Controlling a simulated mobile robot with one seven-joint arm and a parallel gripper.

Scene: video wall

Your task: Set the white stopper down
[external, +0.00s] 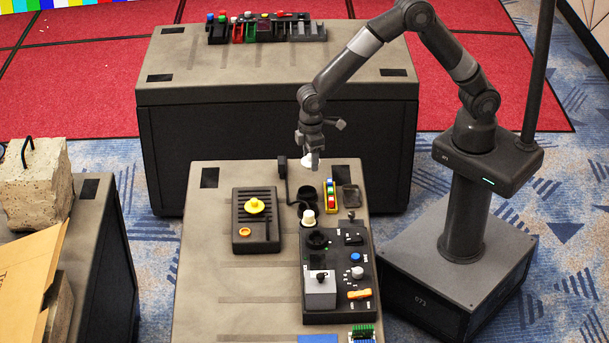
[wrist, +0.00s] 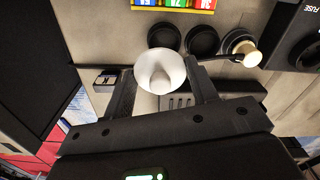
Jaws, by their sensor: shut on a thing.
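The white stopper (wrist: 160,72) is a round, pale piece with a rounded knob in its middle. It sits between the two fingers of my gripper (wrist: 161,84) in the wrist view, and the gripper is shut on it. In the external view my gripper (external: 312,163) hangs above the far part of the near table (external: 215,290), with the white stopper (external: 307,160) showing small at its fingertips. The stopper appears held clear of the tabletop. Part of its edge is hidden by the fingers.
Dark round cups (wrist: 202,40) stand in a row; a cream-topped piece (external: 308,217) is at one. A coloured block strip (external: 330,196), a dark tray (external: 351,197), a yellow-knobbed box (external: 256,229) and a control panel (external: 339,303) are nearby. The table's left side is clear.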

